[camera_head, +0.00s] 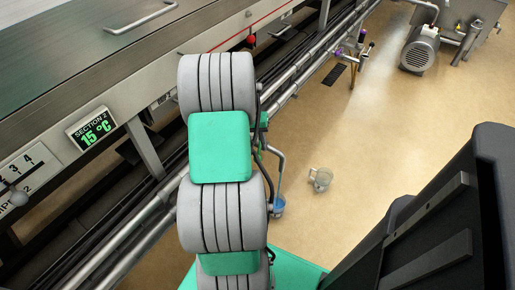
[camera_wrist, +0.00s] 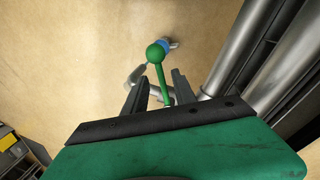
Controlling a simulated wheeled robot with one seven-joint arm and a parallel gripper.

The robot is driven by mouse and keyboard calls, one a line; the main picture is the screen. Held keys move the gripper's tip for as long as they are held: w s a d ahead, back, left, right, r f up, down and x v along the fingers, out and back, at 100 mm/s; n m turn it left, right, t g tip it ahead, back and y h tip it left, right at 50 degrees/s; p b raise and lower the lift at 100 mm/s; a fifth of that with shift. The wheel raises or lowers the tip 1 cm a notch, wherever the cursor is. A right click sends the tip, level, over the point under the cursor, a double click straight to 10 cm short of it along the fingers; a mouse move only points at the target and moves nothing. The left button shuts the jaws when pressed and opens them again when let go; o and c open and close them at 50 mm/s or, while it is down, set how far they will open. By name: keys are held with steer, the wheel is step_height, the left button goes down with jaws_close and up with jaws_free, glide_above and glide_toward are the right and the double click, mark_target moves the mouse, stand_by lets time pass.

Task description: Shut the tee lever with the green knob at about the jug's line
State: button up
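In the wrist view a green lever (camera_wrist: 161,78) with a round green knob (camera_wrist: 156,53) runs up between the two dark fingers of my gripper (camera_wrist: 159,80). The fingers are apart, with gaps to the lever on both sides, so my gripper is open around it. The lever's lower end is hidden behind my gripper. In the head view my arm covers my gripper and most of the lever; a small green piece (camera_head: 264,120) shows beside the arm. A clear jug (camera_head: 320,179) lies on the floor right of the arm.
Steel pipes (camera_head: 292,77) run along the machine, and show close on the right of the wrist view (camera_wrist: 245,60). A bent grey tube drops to a blue end (camera_head: 279,206) near the floor. A pump motor (camera_head: 420,50) stands at the back right.

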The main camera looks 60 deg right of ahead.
steer(key=shift+s+d+f, duration=0.1)
steer(key=shift+f, duration=0.7)
steer(key=shift+c, duration=0.3)
jaws_close()
stand_by(0.5)
